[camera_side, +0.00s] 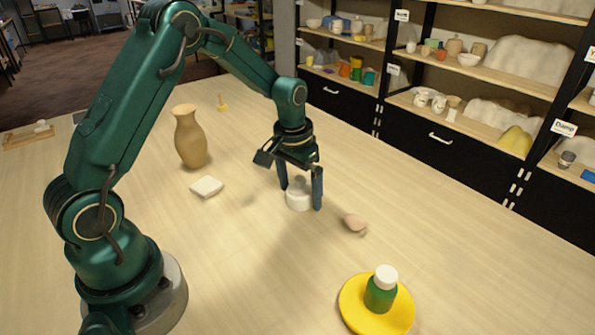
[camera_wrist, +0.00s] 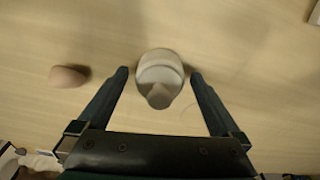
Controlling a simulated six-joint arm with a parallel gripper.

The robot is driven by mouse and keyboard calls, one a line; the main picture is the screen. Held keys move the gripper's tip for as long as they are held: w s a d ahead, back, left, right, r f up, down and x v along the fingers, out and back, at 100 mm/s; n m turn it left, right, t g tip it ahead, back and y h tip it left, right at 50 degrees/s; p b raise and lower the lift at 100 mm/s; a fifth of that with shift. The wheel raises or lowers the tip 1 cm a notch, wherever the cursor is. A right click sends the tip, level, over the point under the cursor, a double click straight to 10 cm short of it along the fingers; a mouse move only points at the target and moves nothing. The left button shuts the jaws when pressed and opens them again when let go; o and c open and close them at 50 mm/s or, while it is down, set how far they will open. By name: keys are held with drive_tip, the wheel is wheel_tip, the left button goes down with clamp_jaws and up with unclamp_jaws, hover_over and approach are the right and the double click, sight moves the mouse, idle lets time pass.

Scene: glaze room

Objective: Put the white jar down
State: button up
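The white jar (camera_side: 298,200), with a greyish knobbed top, stands upright on the table, near the middle of the side view. It also shows in the wrist view (camera_wrist: 160,72), between the fingers. My gripper (camera_side: 301,203) points down with one finger on each side of the jar. In the wrist view my gripper (camera_wrist: 158,74) is open, with a narrow gap between each fingertip and the jar. The near finger hides a little of the jar's right side in the side view.
A pinkish lump (camera_side: 355,223) lies right of the jar. A yellow plate (camera_side: 350,309) holds a green bottle (camera_side: 380,294) with a white cap. A tan vase (camera_side: 190,138) and a white block (camera_side: 206,187) are to the left. Shelves (camera_side: 465,62) stand behind the table.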

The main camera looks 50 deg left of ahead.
sight(295, 191)
wheel_tip(295, 191, up, 12)
drive_tip(key=s, duration=0.2)
drive_tip(key=s+d+r+m+t, duration=0.1)
drive_tip(key=s+d+t, duration=0.1)
drive_tip(key=s, duration=0.6)
drive_tip(key=s+d+r+m+t, duration=0.1)
drive_tip(key=s+d+t, duration=0.1)
drive_tip(key=s+d, duration=0.3)
drive_tip(key=s, duration=0.3)
drive_tip(key=shift+d+r, duration=0.3)
drive_tip(key=shift+r, duration=0.05)
